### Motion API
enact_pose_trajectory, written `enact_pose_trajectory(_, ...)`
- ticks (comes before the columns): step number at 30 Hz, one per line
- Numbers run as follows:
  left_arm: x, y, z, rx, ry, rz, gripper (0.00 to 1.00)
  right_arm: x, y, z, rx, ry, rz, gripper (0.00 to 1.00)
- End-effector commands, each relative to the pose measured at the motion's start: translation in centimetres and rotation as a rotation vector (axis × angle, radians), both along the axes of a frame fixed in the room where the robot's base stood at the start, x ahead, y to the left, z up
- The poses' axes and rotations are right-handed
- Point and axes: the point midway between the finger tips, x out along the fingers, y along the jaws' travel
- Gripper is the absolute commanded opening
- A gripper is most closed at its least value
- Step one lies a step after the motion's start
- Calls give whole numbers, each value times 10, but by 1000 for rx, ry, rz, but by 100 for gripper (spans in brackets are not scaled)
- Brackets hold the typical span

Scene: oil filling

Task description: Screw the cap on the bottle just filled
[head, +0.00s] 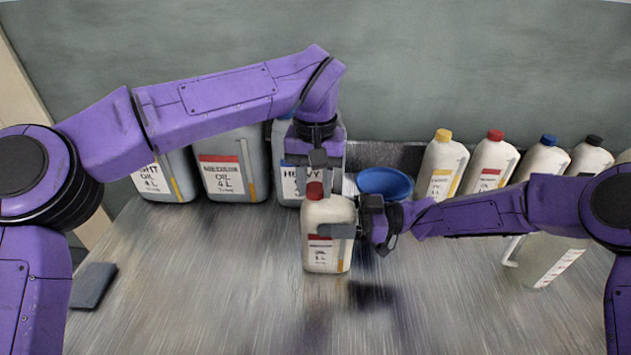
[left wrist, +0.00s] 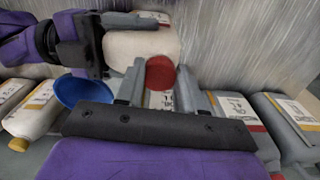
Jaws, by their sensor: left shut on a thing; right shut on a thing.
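A white bottle (head: 327,262) with a red-banded label stands upright in front of me. My right gripper (head: 343,230) comes from the right and is shut on its body. A red cap (head: 314,191) is at the top of the bottle, over the neck. My left gripper (head: 315,178) points down from above and is shut on the cap. In the left wrist view the cap (left wrist: 160,73) lies between my left fingertips, against the top of the bottle (left wrist: 140,46). The neck is hidden, so I cannot tell how far the cap is threaded.
Large grey oil cans (head: 225,165) stand behind at the left and centre. A blue bowl-like vessel (head: 385,184) is behind my right gripper. Several capped white bottles (head: 490,160) and a clear jug (head: 547,262) are at the right. A dark pad (head: 93,286) lies left. The front table is clear.

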Motion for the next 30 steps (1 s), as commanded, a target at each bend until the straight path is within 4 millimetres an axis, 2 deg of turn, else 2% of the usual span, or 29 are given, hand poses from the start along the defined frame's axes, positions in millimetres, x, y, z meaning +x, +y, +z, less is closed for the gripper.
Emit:
enact_pose_trajectory(6, 0, 0, 0, -1, -1, 2, 10, 0, 0, -1, -1, 0, 1, 0)
enact_pose_trajectory(7, 0, 0, 0, -1, -1, 2, 47, 0, 0, -1, -1, 0, 1, 0)
enact_pose_trajectory(9, 0, 0, 0, -1, -1, 3, 63, 0, 0, -1, -1, 0, 1, 0)
enact_pose_trajectory(17, 0, 0, 1, 0, -1, 4, 63, 0, 0, -1, -1, 0, 1, 0)
enact_pose_trajectory(25, 0, 0, 35, 0, -2, 6, 63, 0, 0, -1, -1, 0, 1, 0)
enact_pose_trajectory(30, 0, 0, 45, 0, 0, 4, 63, 0, 0, -1, -1, 1, 1, 0)
